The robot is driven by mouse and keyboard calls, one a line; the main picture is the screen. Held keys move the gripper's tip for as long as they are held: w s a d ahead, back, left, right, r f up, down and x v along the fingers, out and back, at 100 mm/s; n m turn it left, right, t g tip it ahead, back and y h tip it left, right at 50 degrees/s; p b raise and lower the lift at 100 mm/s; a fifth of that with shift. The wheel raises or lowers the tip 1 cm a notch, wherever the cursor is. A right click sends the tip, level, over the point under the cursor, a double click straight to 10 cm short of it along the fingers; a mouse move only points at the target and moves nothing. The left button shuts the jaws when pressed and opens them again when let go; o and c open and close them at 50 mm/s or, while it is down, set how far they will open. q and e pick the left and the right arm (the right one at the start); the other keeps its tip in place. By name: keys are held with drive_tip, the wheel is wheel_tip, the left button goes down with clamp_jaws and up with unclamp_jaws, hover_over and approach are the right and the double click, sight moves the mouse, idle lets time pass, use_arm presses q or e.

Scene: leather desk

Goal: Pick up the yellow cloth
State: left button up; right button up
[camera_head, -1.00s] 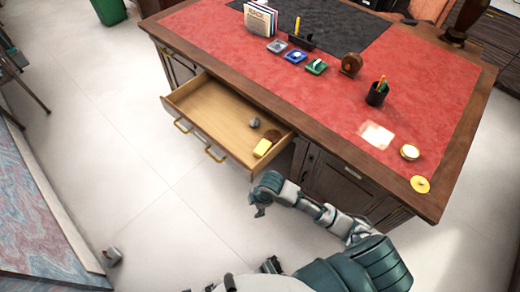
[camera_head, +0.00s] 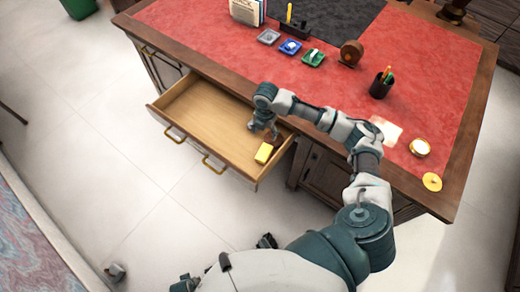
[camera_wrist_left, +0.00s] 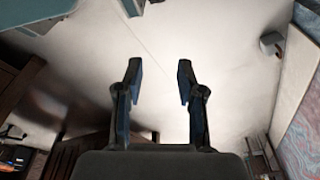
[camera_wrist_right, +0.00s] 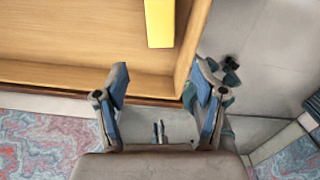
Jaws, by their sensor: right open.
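The yellow cloth (camera_head: 264,153) looks like a small folded yellow block. It lies in the open drawer (camera_head: 205,112), near the drawer's front right corner. My right gripper (camera_head: 264,131) is open over the right part of the drawer, just behind the cloth and apart from it. In the right wrist view the cloth (camera_wrist_right: 160,22) shows at the top edge, cut off by the frame, beyond the open fingers (camera_wrist_right: 160,72). My left gripper (camera_wrist_left: 159,72) is open and empty above the pale floor in the left wrist view.
The drawer's raised walls surround the cloth. The red desk top (camera_head: 215,27) holds a pen cup (camera_head: 381,85), a round brown object (camera_head: 352,52) and small trays (camera_head: 313,57). Most of the drawer's left half is bare. Open floor (camera_head: 130,180) lies in front.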

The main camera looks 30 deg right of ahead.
wheel_tip(320, 180, down, 5)
drive_tip(key=d, duration=0.1)
drive_tip(key=b, duration=0.2)
hover_over(264, 153)
drive_tip(key=f, duration=0.5)
drive_tip(key=shift+w+d, duration=0.15)
drive_tip(key=shift+d, duration=0.1)
drive_tip(key=shift+a+f, duration=0.3)
drive_tip(key=shift+a, duration=0.1)
drive_tip(key=f, duration=0.3)
drive_tip(key=f+b, duration=0.1)
drive_tip(key=f, duration=0.1)
drive_tip(key=shift+d, duration=0.3)
drive_tip(key=shift+d+f, duration=0.2)
drive_tip(key=shift+d, duration=0.1)
drive_tip(key=shift+a+r, duration=0.2)
drive_tip(key=shift+a, duration=0.3)
drive_tip(key=c, duration=1)
use_arm(q)
wheel_tip(264, 153, up, 9)
drive_tip(key=w, duration=0.1)
drive_tip(key=shift+w+r, duration=0.15)
drive_tip(key=shift+w, duration=0.15)
use_arm(e)
drive_tip(key=shift+r, duration=0.1)
